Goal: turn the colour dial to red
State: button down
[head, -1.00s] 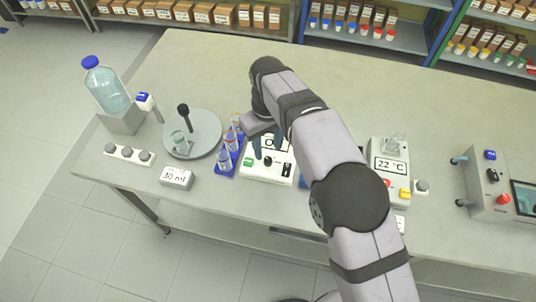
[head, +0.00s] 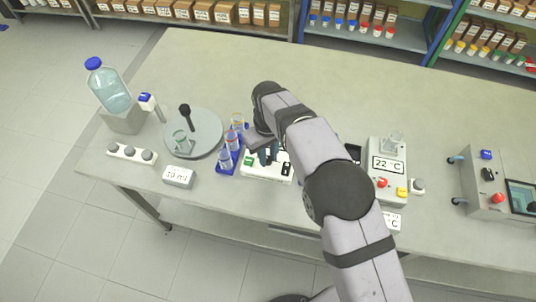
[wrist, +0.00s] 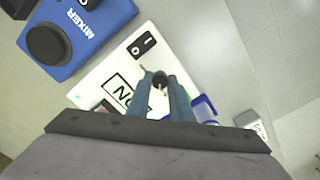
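A white box (head: 262,176) with a printed display stands near the table's front edge. It also shows in the wrist view (wrist: 92,86). A small black dial (wrist: 159,79) sits on its top face, between my two blue-grey fingertips. My gripper (head: 267,155) is down over the box, pointing downward. In the wrist view, my gripper (wrist: 160,80) has its fingers close together, one on each side of the dial, and looks shut on it. My gripper hides the dial in the head view. The dial's pointer and colour marks cannot be made out.
A black rocker switch (wrist: 142,44) is on the same box. A blue mixer (wrist: 75,30) stands beside it in the wrist view. A blue rack with tubes (head: 226,160) stands close on the left, near a grey round plate (head: 206,125). The back of the table is clear.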

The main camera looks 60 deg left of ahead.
jog(key=shift+m, duration=0.3)
jog(key=m+b, duration=0.1)
jog(key=m, duration=0.3)
jog(key=shift+b, duration=0.3)
jog(key=m, duration=0.5)
jog(key=shift+m+b, duration=0.35)
jog(key=shift+m, duration=0.05)
jog(key=m, duration=0.4)
jog(key=shift+m, duration=0.3)
jog(key=m, duration=0.4)
jog(key=shift+r+m, duration=0.1)
jog(key=shift+m, duration=0.3)
jog(key=c, duration=1.6)
grip_release()
jog(key=shift+o, duration=0.2)
